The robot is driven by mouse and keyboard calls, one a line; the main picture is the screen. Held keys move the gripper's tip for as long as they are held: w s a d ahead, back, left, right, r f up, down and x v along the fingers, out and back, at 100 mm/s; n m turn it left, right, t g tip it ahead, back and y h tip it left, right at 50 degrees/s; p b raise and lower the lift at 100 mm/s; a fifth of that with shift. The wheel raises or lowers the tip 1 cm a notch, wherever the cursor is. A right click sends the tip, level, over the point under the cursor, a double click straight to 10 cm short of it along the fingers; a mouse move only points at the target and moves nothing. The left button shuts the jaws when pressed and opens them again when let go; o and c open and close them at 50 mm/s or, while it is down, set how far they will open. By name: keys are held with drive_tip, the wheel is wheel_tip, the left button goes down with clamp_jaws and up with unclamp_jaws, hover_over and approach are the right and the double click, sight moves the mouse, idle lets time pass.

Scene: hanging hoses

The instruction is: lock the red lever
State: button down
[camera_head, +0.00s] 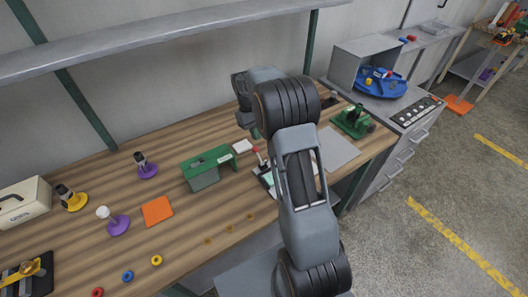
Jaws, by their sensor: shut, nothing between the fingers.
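The red lever (256,150) is a small red-tipped handle. It stands up from a small dark-and-pale fixture (266,178) on the wooden bench, just right of a green block-like device. My arm covers the right part of this fixture, so the lever's lock position cannot be read. My gripper (246,119) shows small at the far end of my arm, above and behind the lever and apart from it in the picture. It is shut and empty. Its fingertips are hard to make out.
The green device (207,168) stands close left of the lever. An orange square (157,210) and several knobbed stands are further left. A green vise-like tool (353,121) is at right. A shelf (170,40) runs above the bench.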

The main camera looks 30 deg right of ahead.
drive_tip(key=x, duration=0.3)
drive_tip(key=shift+f, duration=0.15)
drive_tip(key=s, duration=0.1)
drive_tip(key=s+f, duration=0.1)
drive_tip(key=shift+s+d+f+p, duration=0.15)
drive_tip(key=shift+s+f+p, duration=0.15)
drive_tip(key=shift+p, duration=0.1)
drive_tip(key=shift+s+d+f, duration=0.1)
drive_tip(key=shift+s+f, duration=0.2)
drive_tip(key=shift+s, duration=0.3)
